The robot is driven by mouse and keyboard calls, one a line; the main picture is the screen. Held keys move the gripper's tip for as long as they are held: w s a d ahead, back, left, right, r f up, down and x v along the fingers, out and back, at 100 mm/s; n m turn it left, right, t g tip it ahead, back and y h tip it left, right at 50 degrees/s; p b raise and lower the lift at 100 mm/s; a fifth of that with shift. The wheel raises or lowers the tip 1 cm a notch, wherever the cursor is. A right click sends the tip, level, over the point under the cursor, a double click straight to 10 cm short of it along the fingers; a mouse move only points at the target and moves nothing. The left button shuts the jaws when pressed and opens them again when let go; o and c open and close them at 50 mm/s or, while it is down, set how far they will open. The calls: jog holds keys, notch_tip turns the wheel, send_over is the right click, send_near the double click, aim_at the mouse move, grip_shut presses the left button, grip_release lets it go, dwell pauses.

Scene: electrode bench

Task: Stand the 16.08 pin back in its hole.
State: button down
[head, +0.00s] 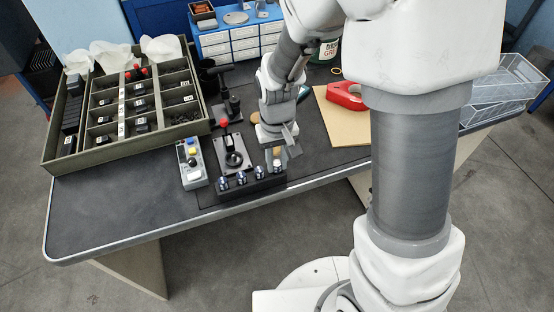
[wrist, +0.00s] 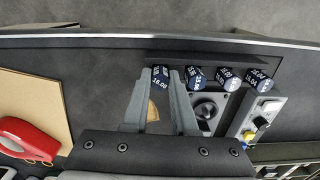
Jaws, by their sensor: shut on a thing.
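The 16.08 pin (wrist: 160,78), with a dark blue end and white lettering, is between my gripper's fingertips (wrist: 161,72) in the wrist view. My gripper (head: 280,154) is shut on it, over the right end of the black pin block (head: 252,187) in the head view. The pin is in line with the other labelled pins, such as the one beside it (wrist: 196,77). It looks about upright. Its lower end and its hole are hidden, so I cannot tell whether it is in the hole or just above it.
Behind the block are a grey plate with a black knob (head: 234,158) and a button box (head: 192,163). A divided tray (head: 60,140) stands at the left. A red tape dispenser (head: 345,96) lies on a brown board (head: 340,128) at the right. The bench front edge is close.

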jog(key=shift+f, duration=0.15)
jog(key=c, duration=0.6)
grip_release()
notch_tip(320, 180, up, 18)
jog(key=p, duration=0.4)
jog(key=shift+f, duration=0.25)
jog(key=shift+r, duration=0.1)
notch_tip(320, 180, up, 5)
jog(key=p, duration=0.4)
